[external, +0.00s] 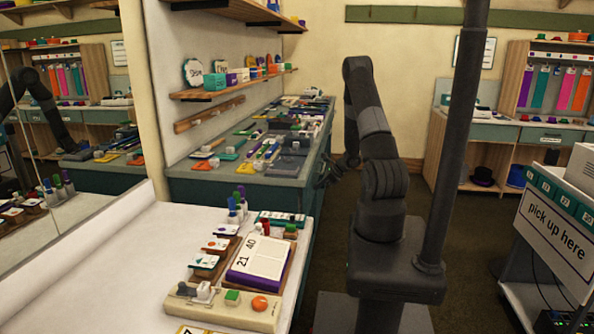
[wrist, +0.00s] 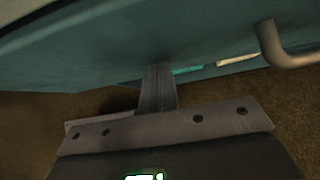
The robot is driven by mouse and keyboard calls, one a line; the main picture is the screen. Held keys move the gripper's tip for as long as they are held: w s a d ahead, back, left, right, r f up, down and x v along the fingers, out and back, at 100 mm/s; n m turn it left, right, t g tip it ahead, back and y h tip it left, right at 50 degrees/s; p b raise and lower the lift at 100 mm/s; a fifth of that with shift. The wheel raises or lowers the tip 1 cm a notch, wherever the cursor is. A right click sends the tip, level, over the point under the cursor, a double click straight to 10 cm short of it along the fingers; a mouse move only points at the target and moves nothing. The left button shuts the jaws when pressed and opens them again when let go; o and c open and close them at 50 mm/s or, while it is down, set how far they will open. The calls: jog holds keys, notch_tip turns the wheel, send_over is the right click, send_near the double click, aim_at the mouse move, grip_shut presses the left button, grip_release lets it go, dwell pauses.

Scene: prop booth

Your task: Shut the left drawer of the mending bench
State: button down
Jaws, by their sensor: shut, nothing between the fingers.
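In the external view, a long teal bench (external: 240,186) runs along the left wall, and my gripper (external: 325,172) is low beside its aisle-side front, small and dark. Its drawers cannot be made out there. In the wrist view, a teal front (wrist: 95,45) fills the top, with a grey bar handle (wrist: 288,48) at the right. Below its edge is a narrow opening with teal and pale things inside, so a drawer seems partly out. My gripper's shut fingers (wrist: 160,70) point at the teal front near that edge, left of the handle; whether they touch is unclear.
A white-topped table (external: 120,265) with a book and blocks stands in the left foreground. A teal-drawered bench (external: 500,130) stands at the back right. A "pick up here" counter (external: 555,225) is at the right. The brown aisle floor is clear around my base.

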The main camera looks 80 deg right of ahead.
jog(key=shift+w, duration=1.2)
jog(key=shift+w+a+r, duration=0.1)
jog(key=s+r, duration=0.7)
jog(key=s, duration=0.5)
